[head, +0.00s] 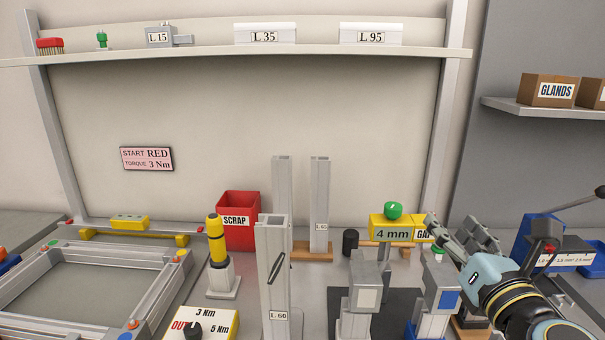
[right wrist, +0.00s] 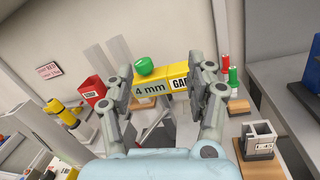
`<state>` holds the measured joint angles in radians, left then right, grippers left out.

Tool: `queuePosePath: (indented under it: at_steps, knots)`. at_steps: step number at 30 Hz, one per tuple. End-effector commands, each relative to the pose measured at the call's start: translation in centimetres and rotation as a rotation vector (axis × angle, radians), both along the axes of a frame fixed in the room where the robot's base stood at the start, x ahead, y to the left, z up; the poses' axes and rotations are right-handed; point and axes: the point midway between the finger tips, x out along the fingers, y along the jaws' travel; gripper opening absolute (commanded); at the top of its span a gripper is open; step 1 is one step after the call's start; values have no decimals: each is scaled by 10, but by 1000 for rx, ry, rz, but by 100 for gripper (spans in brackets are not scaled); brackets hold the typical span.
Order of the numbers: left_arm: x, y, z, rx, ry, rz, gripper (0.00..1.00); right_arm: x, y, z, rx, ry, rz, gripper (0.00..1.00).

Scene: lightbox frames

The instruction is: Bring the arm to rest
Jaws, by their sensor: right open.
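My right gripper (head: 455,233) comes in from the right in the head view, its fingers pointing up and left beside the yellow 4 mm block. In the right wrist view my right gripper (right wrist: 165,95) is open, with nothing between its fingers. My left gripper is in neither view.
Upright aluminium profiles (head: 274,265) stand mid-bench. Grey fixtures (head: 361,297) stand left of my right arm. A red scrap bin (head: 238,235), a yellow-topped tool (head: 216,240) and a profile frame (head: 85,252) lie further left.

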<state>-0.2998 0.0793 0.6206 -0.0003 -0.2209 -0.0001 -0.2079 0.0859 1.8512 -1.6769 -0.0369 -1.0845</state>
Motion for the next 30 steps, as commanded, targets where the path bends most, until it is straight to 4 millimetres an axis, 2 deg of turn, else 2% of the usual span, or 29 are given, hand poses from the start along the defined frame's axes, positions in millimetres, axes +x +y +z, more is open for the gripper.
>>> queuePosePath:
  at_steps: [2, 4, 6, 9, 12, 18, 26, 27, 30]
  knots:
    - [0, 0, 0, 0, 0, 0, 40, -19, -32, 16, 298, -49, -131, 56]
    - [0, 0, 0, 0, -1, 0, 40, -43, -66, 19, 643, -89, -276, 56]
    - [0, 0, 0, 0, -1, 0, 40, -73, -93, 6, 999, -109, -434, 56]
    - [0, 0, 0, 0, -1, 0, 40, -114, -106, -25, 1431, -100, -653, 56]
    - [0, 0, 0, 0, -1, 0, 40, -150, -98, -53, 1733, -59, -843, 56]
    - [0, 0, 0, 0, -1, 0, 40, -210, -58, -87, 2093, 62, -1177, 56]
    - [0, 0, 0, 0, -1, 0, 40, -278, 0, -96, 2300, 251, -1562, 56]
    - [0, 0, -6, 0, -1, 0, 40, -274, -2, -116, 2295, 247, -1570, 56]
    - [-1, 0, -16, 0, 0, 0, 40, -267, -5, -153, 2287, 243, -1580, 56]
